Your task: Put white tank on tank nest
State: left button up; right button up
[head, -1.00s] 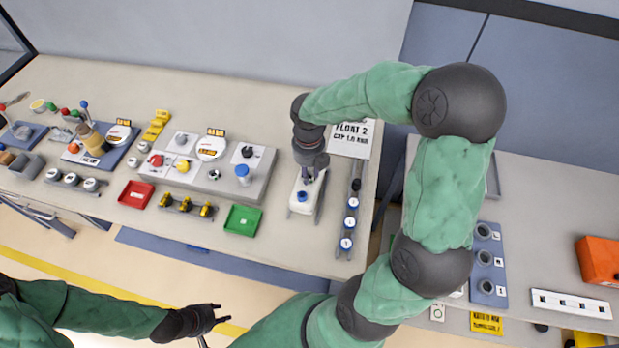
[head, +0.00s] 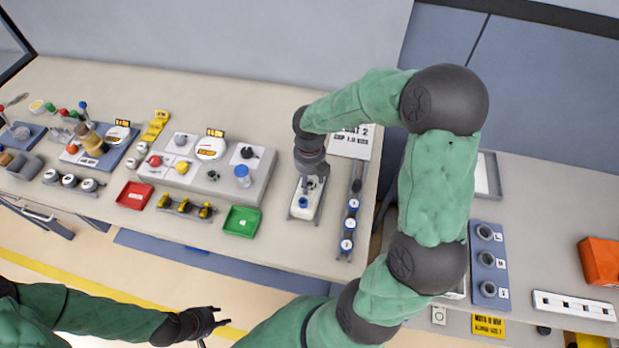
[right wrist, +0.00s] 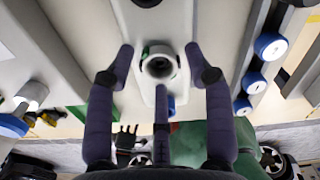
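My right gripper (head: 308,182) is just above the tank's far part. In the right wrist view, my right gripper (right wrist: 160,52) has its fingers spread apart on either side of a dark ring-shaped opening (right wrist: 158,66) on the white tank body. No grip on it shows. My left gripper (head: 216,318) is spread open and empty, low at the front, away from the bench.
A rack with several blue-capped items (head: 349,224) stands close right of the tank. A green tray (head: 242,219) and a grey panel block (head: 262,178) lie to its left. A second bench (head: 545,190) at the right carries a blue holder (head: 488,262) and an orange box (head: 600,262).

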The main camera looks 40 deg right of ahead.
aim_at(309, 185)
jog(key=shift+r, duration=0.1)
notch_tip(309, 185, up, 12)
jog(key=p, duration=0.3)
jog(key=shift+r, duration=0.1)
dwell(0.4)
